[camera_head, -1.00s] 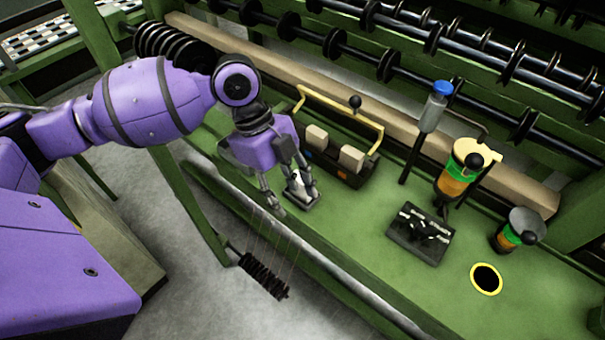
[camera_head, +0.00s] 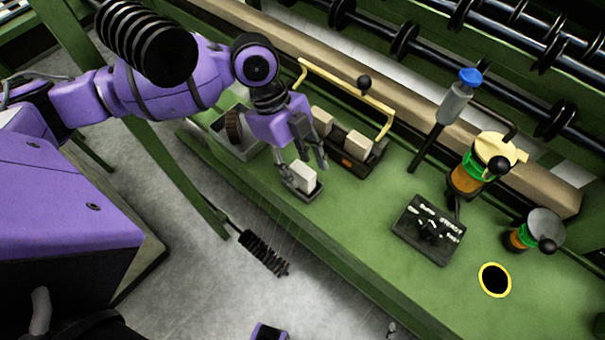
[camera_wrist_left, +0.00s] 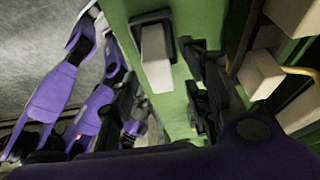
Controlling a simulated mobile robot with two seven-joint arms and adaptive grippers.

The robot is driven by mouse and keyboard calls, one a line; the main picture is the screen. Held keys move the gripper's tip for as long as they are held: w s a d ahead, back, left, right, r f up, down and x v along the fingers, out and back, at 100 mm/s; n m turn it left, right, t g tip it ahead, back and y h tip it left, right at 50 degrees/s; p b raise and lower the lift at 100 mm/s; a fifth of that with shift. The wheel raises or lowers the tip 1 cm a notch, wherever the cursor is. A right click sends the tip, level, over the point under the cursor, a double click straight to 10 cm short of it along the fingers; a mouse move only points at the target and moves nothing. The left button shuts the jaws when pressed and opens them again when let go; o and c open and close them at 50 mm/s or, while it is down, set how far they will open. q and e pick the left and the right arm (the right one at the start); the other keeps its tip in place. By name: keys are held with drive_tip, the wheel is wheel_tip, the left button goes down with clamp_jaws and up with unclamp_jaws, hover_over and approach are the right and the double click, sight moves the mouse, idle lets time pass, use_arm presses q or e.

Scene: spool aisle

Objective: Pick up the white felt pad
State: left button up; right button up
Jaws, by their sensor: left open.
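The white felt pad (camera_head: 302,174) is a pale upright block in a small dark tray (camera_head: 312,193) near the front edge of the green bench. It also shows in the left wrist view (camera_wrist_left: 156,58), upper middle, with the dark tray around its far end. My left gripper (camera_head: 306,168) is open, with its fingers at the pad, one on the near left side and one on the right. In the left wrist view the fingers (camera_wrist_left: 163,100) stand apart on both sides of the pad. I cannot tell whether they touch it. My right gripper is not seen.
Right behind the gripper is a dark holder with pale blocks (camera_head: 357,144) and a yellow handle (camera_head: 345,88). To the right are a black switch panel (camera_head: 428,230), a blue-capped bottle (camera_head: 455,103), and coloured canisters (camera_head: 468,180). A grey bin (camera_head: 238,150) stands left.

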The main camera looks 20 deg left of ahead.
use_arm(q)
drive_tip(key=shift+x, duration=0.85)
use_arm(e)
drive_tip(key=shift+w+a+r, duration=0.15)
drive_tip(key=shift+w+r, duration=0.1)
drive_tip(key=shift+w, duration=0.3)
use_arm(q)
drive_tip(key=shift+c, duration=0.5)
clamp_jaws()
use_arm(e)
drive_tip(key=shift+s+f, duration=0.1)
drive_tip(key=shift+s, duration=0.05)
use_arm(q)
drive_tip(key=shift+r, duration=0.1)
